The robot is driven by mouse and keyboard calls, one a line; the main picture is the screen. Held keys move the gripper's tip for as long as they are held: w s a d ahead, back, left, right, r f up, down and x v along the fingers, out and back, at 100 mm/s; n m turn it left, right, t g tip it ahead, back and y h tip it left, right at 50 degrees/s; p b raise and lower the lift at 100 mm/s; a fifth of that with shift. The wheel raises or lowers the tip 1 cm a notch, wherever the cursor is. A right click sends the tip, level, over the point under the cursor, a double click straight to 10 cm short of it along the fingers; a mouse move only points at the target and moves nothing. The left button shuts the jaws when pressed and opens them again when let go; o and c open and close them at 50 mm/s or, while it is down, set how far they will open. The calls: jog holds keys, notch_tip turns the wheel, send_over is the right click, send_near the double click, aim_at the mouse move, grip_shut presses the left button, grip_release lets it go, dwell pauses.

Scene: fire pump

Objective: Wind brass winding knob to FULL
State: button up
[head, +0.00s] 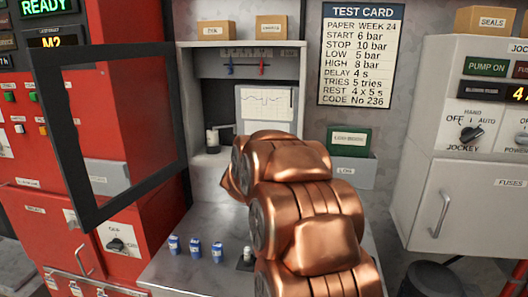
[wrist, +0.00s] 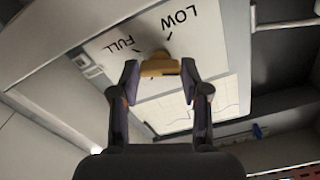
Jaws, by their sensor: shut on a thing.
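In the wrist view the brass winding knob (wrist: 160,67) sits on a pale panel (wrist: 105,70) with the black words LOW (wrist: 180,17) and FULL (wrist: 120,44), each with a short tick. My gripper (wrist: 159,73) has one dark finger on each side of the knob and is shut on it. The knob's bar lies roughly crosswise between the fingers; I cannot tell exactly which tick it points to. In the head view my copper arm hides the knob and my gripper. The chart recorder (head: 266,103) shows behind the arm, in an open grey cabinet (head: 305,75).
A black-framed door (head: 62,130) stands open at the left, before red panels. Several blue-and-white small containers (head: 195,248) stand on the metal bench (head: 185,270). A green box (head: 348,140) and a grey LOW bin (head: 345,172) are right of the arm.

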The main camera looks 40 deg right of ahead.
jog(key=m+b, duration=0.2)
jog(key=m, duration=0.1)
jog(key=m+b, duration=0.1)
jog(key=shift+w+a+f+m, duration=0.1)
jog(key=shift+f+m, duration=0.15)
jog(key=shift+m, duration=0.05)
jog(key=m+b, duration=0.3)
jog(key=m, duration=0.1)
jog(key=shift+m, duration=0.3)
jog(key=m+b, duration=0.3)
jog(key=m, duration=0.1)
jog(key=shift+r, duration=0.1)
jog(key=shift+r+m+b, duration=0.1)
jog(key=shift+m+b, duration=0.85)
jog(key=shift+m, duration=0.55)
jog(key=o, duration=1.1)
jog(key=shift+o, duration=0.2)
jog(key=shift+r, duration=0.1)
